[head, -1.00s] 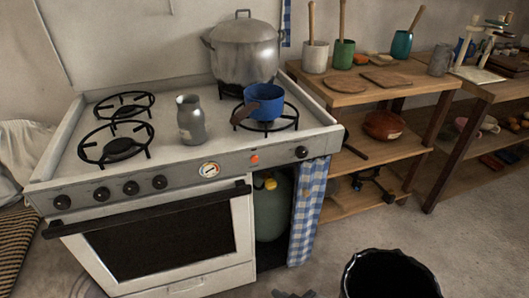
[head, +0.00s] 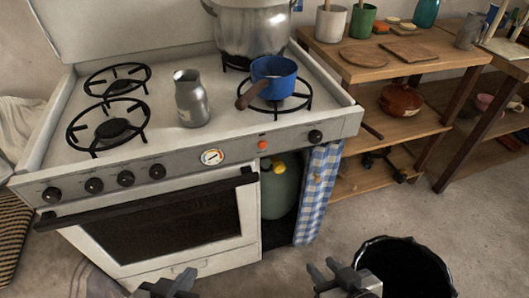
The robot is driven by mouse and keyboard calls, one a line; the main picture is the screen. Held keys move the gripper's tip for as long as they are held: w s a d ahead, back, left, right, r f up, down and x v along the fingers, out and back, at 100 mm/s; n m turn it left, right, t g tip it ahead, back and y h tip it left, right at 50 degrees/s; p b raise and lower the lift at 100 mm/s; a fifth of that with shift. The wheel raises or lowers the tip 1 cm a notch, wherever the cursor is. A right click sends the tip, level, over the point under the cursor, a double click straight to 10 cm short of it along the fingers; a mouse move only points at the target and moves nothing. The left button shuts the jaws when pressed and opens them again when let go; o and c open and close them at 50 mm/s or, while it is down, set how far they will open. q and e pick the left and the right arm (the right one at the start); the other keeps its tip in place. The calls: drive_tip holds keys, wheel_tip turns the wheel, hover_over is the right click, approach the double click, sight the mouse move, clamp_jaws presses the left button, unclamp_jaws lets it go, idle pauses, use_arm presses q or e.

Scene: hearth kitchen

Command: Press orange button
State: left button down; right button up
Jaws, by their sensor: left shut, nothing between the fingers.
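The small orange button (head: 263,145) sits on the front panel of the white stove (head: 150,150), between the round dial gauge (head: 212,157) and the rightmost black knob (head: 315,137). Nothing covers it. My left gripper (head: 170,281) is at the bottom edge, low in front of the oven door, shut and empty, apart from the button. My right gripper (head: 328,268) is at the bottom, right of the stove's lower front and well below the button. I cannot tell whether its fingers are open or shut.
A blue pan (head: 273,75), a grey jar (head: 191,100) and a large pot (head: 250,32) stand on the stove top. The oven handle (head: 150,198) juts out below the panel. A black bin (head: 400,268) stands beside my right gripper. Wooden shelves (head: 400,65) are at right.

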use_arm(q)
drive_tip(key=w+d+r+m+t+h, duration=0.2)
drive_tip(key=w+d+r+m, duration=0.2)
drive_tip(key=m, duration=0.6)
drive_tip(key=w+d+r+m+t+h, duration=0.2)
drive_tip(key=w+d+r+m+t, duration=0.1)
drive_tip(key=w+d+m, duration=0.6)
drive_tip(key=shift+w+r+m, duration=0.35)
drive_tip(key=shift+w+m, duration=0.05)
drive_tip(key=shift+m, duration=0.3)
